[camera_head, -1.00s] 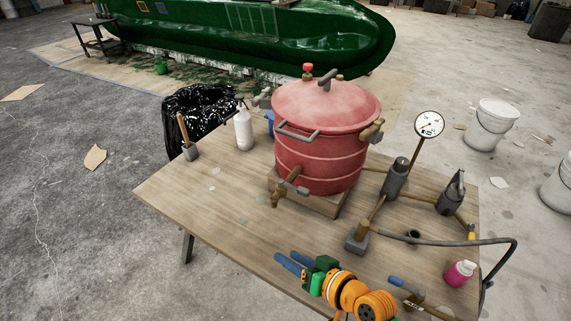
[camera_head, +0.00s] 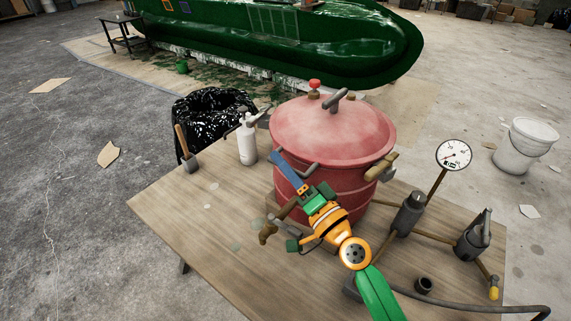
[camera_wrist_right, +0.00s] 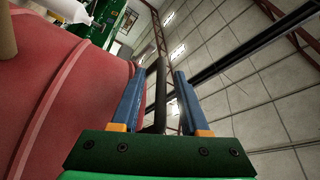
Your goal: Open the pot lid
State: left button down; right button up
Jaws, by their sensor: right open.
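The red pot (camera_head: 330,190) stands upright on the table with its domed lid (camera_head: 325,130) on top. The lid carries a grey bar (camera_head: 337,101) and a red knob (camera_head: 314,84). A grey handle (camera_head: 306,170) juts from the front of the rim, partly hidden by my gripper. My right gripper (camera_head: 279,160) is in front of the pot at this handle, its blue fingers pointing up and left. In the right wrist view the dark handle bar (camera_wrist_right: 157,85) stands between the open fingers (camera_wrist_right: 158,82), with a gap visible on the right. My left gripper is out of view.
The wooden table (camera_head: 180,215) is clear at the left. A white bottle (camera_head: 246,142) and a brush (camera_head: 185,150) stand at the back left. A gauge (camera_head: 453,155), pipes and pump parts (camera_head: 408,215) crowd the right. A brass fitting (camera_head: 380,167) juts from the pot's right.

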jog(key=shift+s, duration=0.1)
grip_shut()
jog(key=shift+r, duration=0.1)
dwell(1.1)
